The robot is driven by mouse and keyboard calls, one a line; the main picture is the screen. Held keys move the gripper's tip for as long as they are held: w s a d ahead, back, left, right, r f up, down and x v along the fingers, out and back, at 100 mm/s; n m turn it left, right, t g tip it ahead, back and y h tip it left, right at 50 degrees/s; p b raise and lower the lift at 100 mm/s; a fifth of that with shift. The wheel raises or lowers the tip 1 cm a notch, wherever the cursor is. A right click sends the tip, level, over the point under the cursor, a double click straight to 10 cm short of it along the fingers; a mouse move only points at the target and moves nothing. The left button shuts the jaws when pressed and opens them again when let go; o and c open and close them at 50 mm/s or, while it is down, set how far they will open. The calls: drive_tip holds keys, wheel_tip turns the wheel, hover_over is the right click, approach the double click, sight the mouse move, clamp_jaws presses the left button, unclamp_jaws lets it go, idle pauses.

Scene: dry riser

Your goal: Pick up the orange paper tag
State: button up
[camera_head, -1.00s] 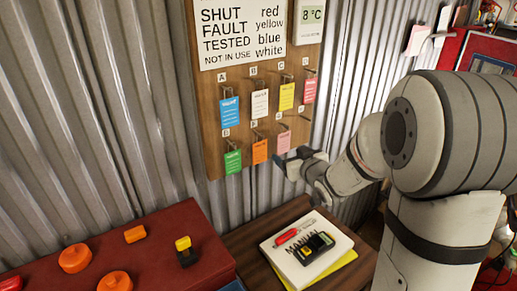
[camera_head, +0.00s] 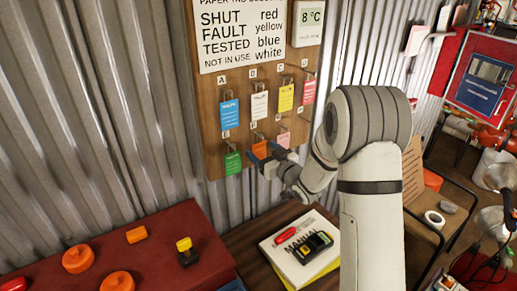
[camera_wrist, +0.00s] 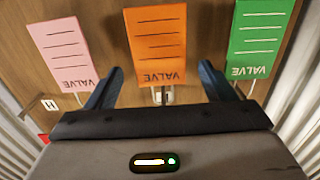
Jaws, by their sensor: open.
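The orange paper tag (camera_head: 259,150) hangs from its hook in the bottom row of the wooden board, between the green tag and the pink tag. In the wrist view the orange tag (camera_wrist: 158,45) is upside down, marked VALVE, and lies between my two blue fingers. My gripper (camera_head: 262,157) is open at the board and partly covers the orange tag in the head view. In the wrist view my gripper (camera_wrist: 160,85) has one finger on each side of the tag's hook end. I cannot tell how far the tag is from the fingers in depth.
The green tag (camera_head: 233,163) and pink tag (camera_head: 283,139) hang close on either side. Blue, white, yellow and red tags hang above. A manual (camera_head: 300,262) with a red tool and a meter lies below. A red box (camera_head: 150,265) stands at lower left.

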drive_tip(key=shift+w+a, duration=0.35)
drive_tip(key=shift+w, duration=0.1)
drive_tip(key=c, duration=1)
